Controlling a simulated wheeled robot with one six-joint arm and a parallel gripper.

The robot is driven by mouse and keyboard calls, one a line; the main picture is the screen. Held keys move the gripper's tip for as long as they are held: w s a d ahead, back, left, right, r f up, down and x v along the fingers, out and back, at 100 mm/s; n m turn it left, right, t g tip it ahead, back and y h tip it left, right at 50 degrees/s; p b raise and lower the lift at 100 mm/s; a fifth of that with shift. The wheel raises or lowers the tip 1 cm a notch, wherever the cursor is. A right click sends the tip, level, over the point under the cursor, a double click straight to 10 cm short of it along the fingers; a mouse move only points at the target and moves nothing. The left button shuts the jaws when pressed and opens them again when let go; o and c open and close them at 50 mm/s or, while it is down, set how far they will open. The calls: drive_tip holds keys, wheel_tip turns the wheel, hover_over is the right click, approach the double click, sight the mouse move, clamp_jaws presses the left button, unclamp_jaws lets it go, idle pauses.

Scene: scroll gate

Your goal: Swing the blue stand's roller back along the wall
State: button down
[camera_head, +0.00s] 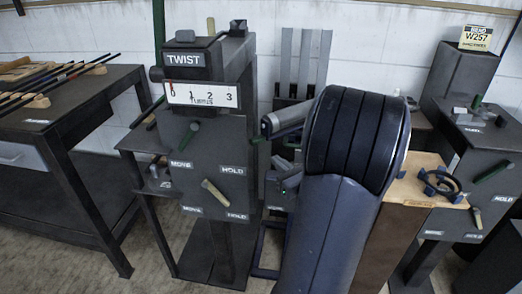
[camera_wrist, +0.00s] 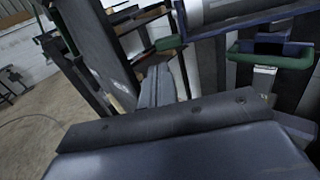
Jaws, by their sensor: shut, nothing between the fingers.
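The blue stand shows in the head view as a thin blue frame (camera_head: 262,271) on the floor, behind my arm. A grey cylinder, which looks like its roller (camera_head: 285,119), sticks out left from behind my arm, beside the TWIST machine. In the wrist view a pale roller (camera_wrist: 212,11) lies along the top edge above a blue bar, with a green handle (camera_wrist: 270,60) to its right. My gripper (camera_wrist: 158,82) shows as grey fingers close together, shut and empty, below the roller. I cannot tell whether it touches anything. My arm hides much of the stand.
The TWIST machine (camera_head: 201,130), with handles and a 0 to 3 scale, stands close left. A dark table (camera_head: 50,122) with rods is farther left. The BEND machine (camera_head: 465,80) and a wooden-topped bench (camera_head: 408,192) stand right. A white wall is behind; floor shows at lower left.

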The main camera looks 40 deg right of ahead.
sight(254, 143)
drive_tip(key=w, duration=0.5)
drive_tip(key=w+b, duration=0.1)
drive_tip(key=w, duration=0.2)
drive_tip(key=shift+w+d, duration=0.35)
drive_tip(key=shift+d, duration=0.05)
drive_tip(key=shift+w+a+b, duration=0.1)
drive_tip(key=shift+w+b, duration=0.3)
drive_tip(key=shift+w, duration=1.05)
drive_tip(key=shift+s, duration=0.15)
